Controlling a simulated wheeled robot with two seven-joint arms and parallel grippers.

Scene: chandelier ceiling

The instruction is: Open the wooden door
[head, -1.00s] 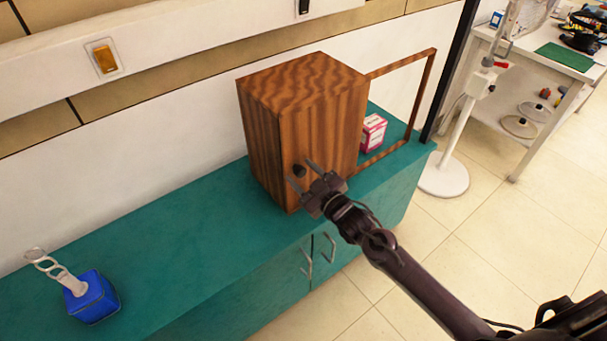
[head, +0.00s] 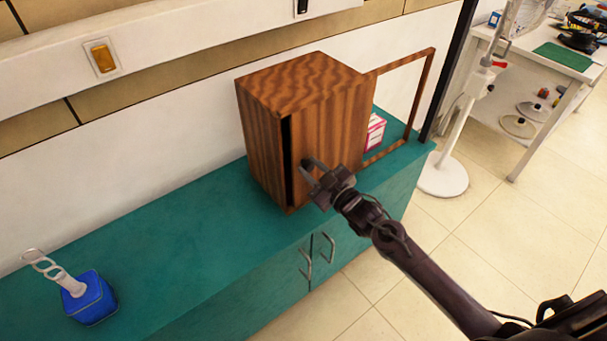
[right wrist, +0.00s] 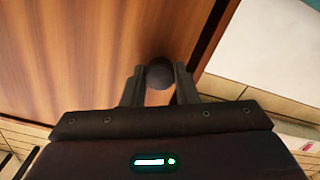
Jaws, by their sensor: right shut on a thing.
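The wooden cabinet (head: 262,145) stands on the teal counter. Its wooden door (head: 335,135) is slightly ajar, with a dark gap along its left edge. My right gripper (head: 310,170) is at the door's left side, shut on the dark round knob, which shows between the two fingers in the right wrist view (right wrist: 159,74). The door's wood grain (right wrist: 70,50) fills the left of that view. My left gripper is not in view.
A wooden frame (head: 430,85) and a pink and white box (head: 375,131) are right of the cabinet. A blue container (head: 90,298) with a white ringed tool stands at the left of the teal counter (head: 180,245). The counter between them is clear.

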